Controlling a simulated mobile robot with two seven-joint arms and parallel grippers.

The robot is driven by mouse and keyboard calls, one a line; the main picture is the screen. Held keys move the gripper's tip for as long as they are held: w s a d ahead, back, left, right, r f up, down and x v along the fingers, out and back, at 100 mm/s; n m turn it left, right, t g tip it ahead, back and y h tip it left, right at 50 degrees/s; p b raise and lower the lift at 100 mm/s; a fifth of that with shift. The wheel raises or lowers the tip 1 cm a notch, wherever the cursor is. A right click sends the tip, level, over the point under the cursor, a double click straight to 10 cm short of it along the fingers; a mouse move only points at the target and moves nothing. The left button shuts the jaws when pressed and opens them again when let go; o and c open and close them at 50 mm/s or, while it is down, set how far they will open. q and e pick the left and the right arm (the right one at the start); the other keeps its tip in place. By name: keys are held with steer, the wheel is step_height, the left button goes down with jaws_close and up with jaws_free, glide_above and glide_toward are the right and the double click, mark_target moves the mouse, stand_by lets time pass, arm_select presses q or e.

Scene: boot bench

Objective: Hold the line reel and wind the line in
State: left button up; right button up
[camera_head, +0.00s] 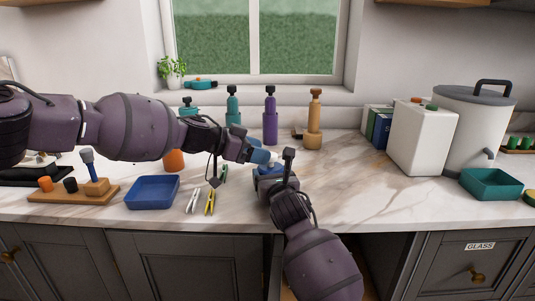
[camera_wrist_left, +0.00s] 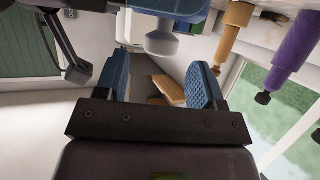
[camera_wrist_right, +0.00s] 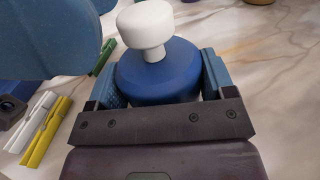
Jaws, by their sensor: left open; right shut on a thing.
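The line reel is a round blue body with a pale knob on a short stem; it shows in the right wrist view (camera_wrist_right: 158,72). My right gripper (camera_head: 272,180) is shut on the reel's body, with one blue finger on each side. My left gripper (camera_head: 264,156) is open and empty, close beside and above the reel. In the left wrist view the pale knob (camera_wrist_left: 162,43) of the reel is just beyond the open fingers, not between them. In the head view the grippers hide most of the reel.
A blue tray (camera_head: 153,191), white clip (camera_head: 194,200) and yellow clip (camera_head: 210,201) lie on the counter to the left. Teal, purple (camera_head: 270,116) and tan (camera_head: 314,120) bottles stand behind. A white canister (camera_head: 422,140) and teal tray (camera_head: 490,184) are right. The right-centre marble is clear.

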mark_target(276, 153)
arm_select(q)
steer(key=shift+x, duration=1.55)
steer(key=shift+c, duration=0.4)
steer(key=c, duration=0.9)
steer(key=shift+o, duration=0.2)
steer(key=shift+m+g, duration=0.5)
steer(key=shift+w+r+m+g+h, duration=0.1)
steer(key=shift+m+g+h, duration=0.1)
steer(key=shift+m+g, duration=0.5)
steer(key=shift+w+r+m+g+h, duration=0.1)
steer(key=shift+m+g+h, duration=0.1)
steer(key=shift+m+g, duration=0.45)
steer(key=shift+g, duration=0.35)
steer(key=shift+w+d+r+m+g, duration=0.1)
steer(key=shift+w+m+g, duration=0.1)
steer(key=shift+m+g, duration=0.65)
steer(key=shift+s+m+g, duration=0.15)
steer(key=shift+m+g, duration=0.15)
steer(key=shift+g, duration=0.15)
